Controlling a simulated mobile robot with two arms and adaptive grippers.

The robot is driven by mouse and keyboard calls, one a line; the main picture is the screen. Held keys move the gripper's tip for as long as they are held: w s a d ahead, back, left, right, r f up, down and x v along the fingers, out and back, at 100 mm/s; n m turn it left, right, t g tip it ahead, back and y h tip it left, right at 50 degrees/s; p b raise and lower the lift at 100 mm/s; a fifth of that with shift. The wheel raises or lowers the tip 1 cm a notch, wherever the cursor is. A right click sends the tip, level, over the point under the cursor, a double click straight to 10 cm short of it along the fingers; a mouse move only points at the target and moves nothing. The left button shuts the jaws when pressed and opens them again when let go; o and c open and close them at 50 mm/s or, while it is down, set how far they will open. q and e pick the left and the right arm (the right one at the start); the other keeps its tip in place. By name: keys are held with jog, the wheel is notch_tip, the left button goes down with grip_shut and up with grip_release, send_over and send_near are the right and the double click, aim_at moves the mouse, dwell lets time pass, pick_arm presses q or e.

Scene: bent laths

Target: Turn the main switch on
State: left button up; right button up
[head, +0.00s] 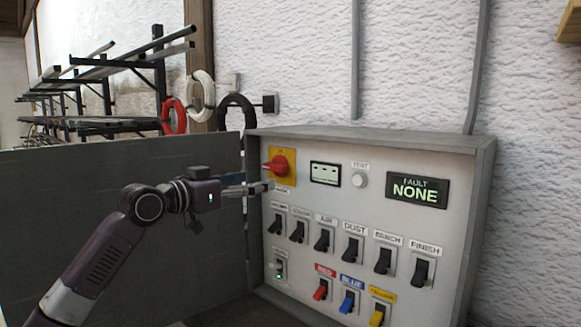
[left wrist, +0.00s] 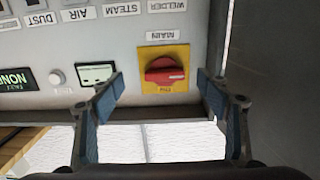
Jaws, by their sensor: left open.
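The main switch (head: 277,165) is a red rotary knob on a yellow plate at the upper left of the grey control panel. It also shows in the left wrist view (left wrist: 165,71), which is upside down, with a MAIN label beside the plate. Its handle lies roughly across the plate there; the small lettering on the plate is too small to read. My left gripper (head: 262,188) is open just in front of the panel, near the lower edge of the plate. In the left wrist view its two fingers (left wrist: 160,90) stand apart, either side of the switch, with nothing between them. My right gripper is not in view.
The panel (head: 300,263) carries a row of black switches (head: 322,238), with red, blue and yellow switches (head: 347,301) below. A display (head: 417,190) reads FAULT NONE. Coiled hoses (head: 201,90) hang on the wall behind.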

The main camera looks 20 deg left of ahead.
aim_at(272, 167)
pick_arm(q)
jog(key=w+p, duration=0.1)
jog(key=w, duration=0.1)
jog(key=w+d+r+p, duration=0.1)
jog(key=w, duration=0.1)
jog(key=w+r+p, duration=0.1)
jog(key=w+p, duration=0.1)
jog(key=shift+w+d+r, duration=0.15)
jog(key=shift+d, duration=0.05)
jog(key=shift+a, duration=0.1)
jog(key=c, duration=1.2)
jog(key=shift+o, duration=0.2)
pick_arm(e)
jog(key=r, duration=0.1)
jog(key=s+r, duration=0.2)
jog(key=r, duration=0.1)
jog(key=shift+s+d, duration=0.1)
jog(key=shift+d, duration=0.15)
